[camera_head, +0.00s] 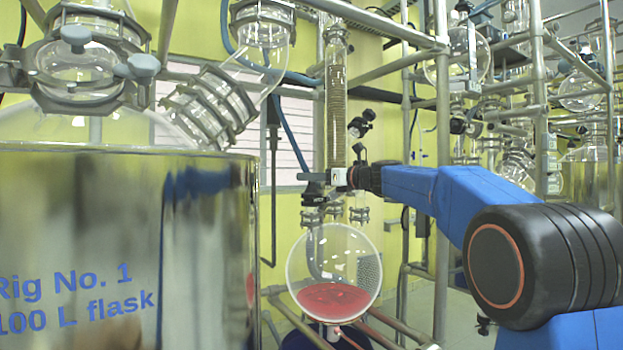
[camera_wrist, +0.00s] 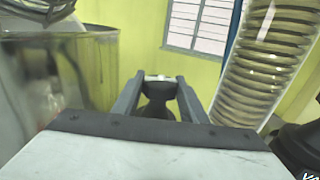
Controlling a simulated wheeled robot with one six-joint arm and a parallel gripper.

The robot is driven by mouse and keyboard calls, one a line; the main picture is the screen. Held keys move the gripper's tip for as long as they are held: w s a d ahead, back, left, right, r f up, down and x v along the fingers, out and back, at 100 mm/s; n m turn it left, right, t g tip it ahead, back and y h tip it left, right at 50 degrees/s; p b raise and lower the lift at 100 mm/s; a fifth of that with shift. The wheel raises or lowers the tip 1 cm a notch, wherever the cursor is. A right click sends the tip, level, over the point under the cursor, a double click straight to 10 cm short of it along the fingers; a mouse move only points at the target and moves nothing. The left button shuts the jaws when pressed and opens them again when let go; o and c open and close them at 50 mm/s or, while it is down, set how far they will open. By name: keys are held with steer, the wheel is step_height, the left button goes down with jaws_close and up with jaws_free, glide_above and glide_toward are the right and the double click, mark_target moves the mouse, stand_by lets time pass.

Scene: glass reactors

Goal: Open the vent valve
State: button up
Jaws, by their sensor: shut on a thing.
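My gripper (camera_head: 312,190) reaches in from the right in the head view, at the lower end of the coiled glass condenser column (camera_head: 336,110) and just above the round receiving flask. In the wrist view my gripper (camera_wrist: 158,85) has its two fingers closed around a black valve handle (camera_wrist: 158,112) that widens toward the camera. I take this handle to be the vent valve's. How far it is turned cannot be told. In the head view the fingers largely hide it.
The round flask (camera_head: 330,299) with red liquid hangs below my gripper. A black-knobbed fitting (camera_head: 359,126) sits right of the column. The large steel vessel (camera_head: 120,260) fills the left. Metal frame poles (camera_head: 441,130) stand close to my arm.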

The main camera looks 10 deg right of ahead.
steer(key=shift+n+g+y, duration=2.2)
steer(key=shift+n+g, duration=0.1)
steer(key=shift+g, duration=0.5)
steer(key=o, duration=0.9)
steer(key=shift+c, duration=0.2)
steer(key=shift+t, duration=0.3)
